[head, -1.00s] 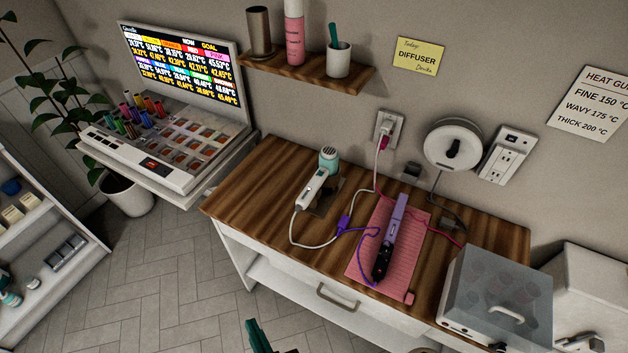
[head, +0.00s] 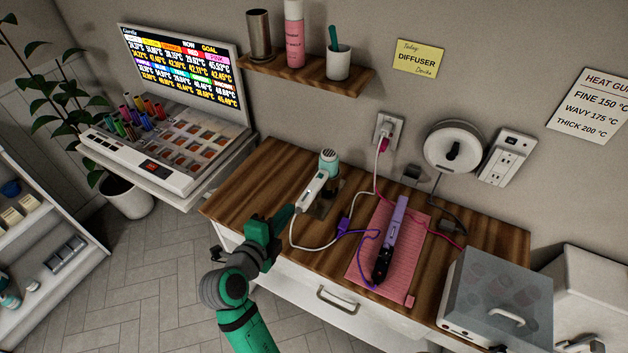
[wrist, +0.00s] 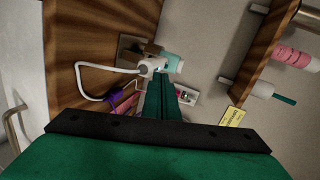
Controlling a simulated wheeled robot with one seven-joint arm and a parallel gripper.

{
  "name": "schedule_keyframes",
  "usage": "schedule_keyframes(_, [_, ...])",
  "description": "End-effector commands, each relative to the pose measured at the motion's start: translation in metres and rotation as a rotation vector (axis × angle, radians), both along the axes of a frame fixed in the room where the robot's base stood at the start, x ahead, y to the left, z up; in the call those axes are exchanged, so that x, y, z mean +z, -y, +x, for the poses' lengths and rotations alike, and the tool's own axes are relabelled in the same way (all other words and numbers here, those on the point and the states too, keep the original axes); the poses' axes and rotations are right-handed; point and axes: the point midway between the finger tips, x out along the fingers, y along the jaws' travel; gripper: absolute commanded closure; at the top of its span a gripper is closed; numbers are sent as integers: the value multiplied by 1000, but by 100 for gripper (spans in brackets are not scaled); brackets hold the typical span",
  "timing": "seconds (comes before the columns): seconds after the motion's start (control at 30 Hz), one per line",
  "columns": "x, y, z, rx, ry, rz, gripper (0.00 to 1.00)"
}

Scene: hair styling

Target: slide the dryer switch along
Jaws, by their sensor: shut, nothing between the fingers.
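The hair dryer (head: 314,188) lies on the wooden tabletop, with a white handle and a teal head (head: 328,161) pointing to the back. Its white cord leaves the handle's near end. My gripper (head: 292,212) is shut and empty, its fingertips close to the near end of the handle, at its left. In the wrist view the shut fingers (wrist: 164,98) point at the dryer, and the white handle (wrist: 152,66) shows just beyond their tips. I cannot tell whether they touch it. The switch itself is too small to make out.
A purple flat iron (head: 396,225) lies on a pink mat (head: 362,262) to the right. A clear-lidded box (head: 497,290) stands at the right end. White and purple cords cross the table between dryer and mat. A shelf (head: 300,75) hangs above. The table's left part is clear.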

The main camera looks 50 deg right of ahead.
Motion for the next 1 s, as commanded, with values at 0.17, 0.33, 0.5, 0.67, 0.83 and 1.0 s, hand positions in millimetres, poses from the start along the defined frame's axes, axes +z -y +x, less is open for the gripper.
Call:
schedule_keyframes(0.17, [15,10,-2,-93,87,34,100])
schedule_keyframes(0.33, [13,20,0,-109,99,39,100])
schedule_keyframes(0.5, [5,45,7,-109,98,38,100])
schedule_keyframes(0.67, [-4,73,15,-107,97,38,100])
schedule_keyframes(0.83, [-14,102,23,-108,96,39,100])
schedule_keyframes(1.0, [-14,125,30,-107,99,38,100])
